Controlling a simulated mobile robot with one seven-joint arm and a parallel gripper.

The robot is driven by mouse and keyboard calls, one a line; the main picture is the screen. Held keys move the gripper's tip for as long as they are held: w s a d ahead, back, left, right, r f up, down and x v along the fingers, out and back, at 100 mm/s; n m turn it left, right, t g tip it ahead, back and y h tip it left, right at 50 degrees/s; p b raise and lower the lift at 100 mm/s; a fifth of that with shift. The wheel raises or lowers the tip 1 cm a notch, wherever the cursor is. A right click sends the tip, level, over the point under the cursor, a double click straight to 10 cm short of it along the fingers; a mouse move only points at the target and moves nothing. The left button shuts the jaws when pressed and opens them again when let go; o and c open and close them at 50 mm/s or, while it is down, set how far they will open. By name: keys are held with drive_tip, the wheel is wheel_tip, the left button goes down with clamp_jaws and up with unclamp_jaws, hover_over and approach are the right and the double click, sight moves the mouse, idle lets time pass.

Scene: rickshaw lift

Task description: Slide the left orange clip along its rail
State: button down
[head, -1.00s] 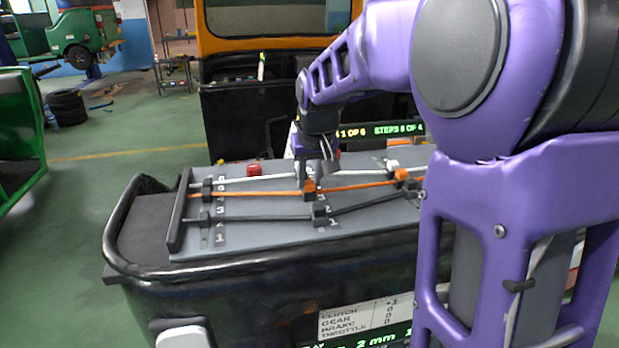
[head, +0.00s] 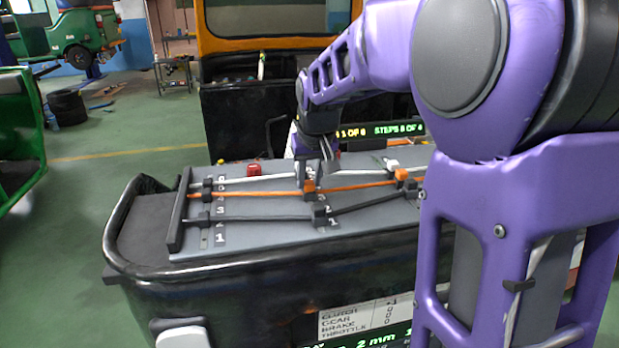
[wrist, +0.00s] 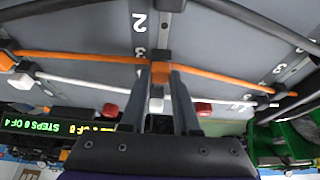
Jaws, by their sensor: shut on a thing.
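The left orange clip (head: 309,187) sits on the orange cable near the middle of the grey sloped panel. My gripper (head: 313,174) comes down on it from above and behind. In the wrist view, the gripper's two fingers (wrist: 160,73) stand on either side of the clip (wrist: 159,78) and are shut on it. The clip's rail (wrist: 160,42) shows as a short strip with numbers beside it. The second orange clip (head: 401,175) stands farther right on the same cable and also shows at the wrist view's left edge (wrist: 7,61).
A black clip (head: 320,214) on the black cable stands just in front of the held clip. A white cable (wrist: 85,82) runs behind it, near red knobs (wrist: 203,109). My purple arm covers the panel's right end. A lit display (head: 398,129) stands behind the panel.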

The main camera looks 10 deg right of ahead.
drive_tip(key=shift+w+p, duration=0.95)
drive_tip(key=shift+w, duration=1.3)
drive_tip(key=c, duration=0.6)
unclamp_jaws()
drive_tip(key=shift+c, duration=0.2)
drive_tip(key=shift+s+r, duration=0.1)
drive_tip(key=shift+r, duration=0.05)
drive_tip(key=p+v, duration=0.2)
drive_tip(key=v, duration=1.5)
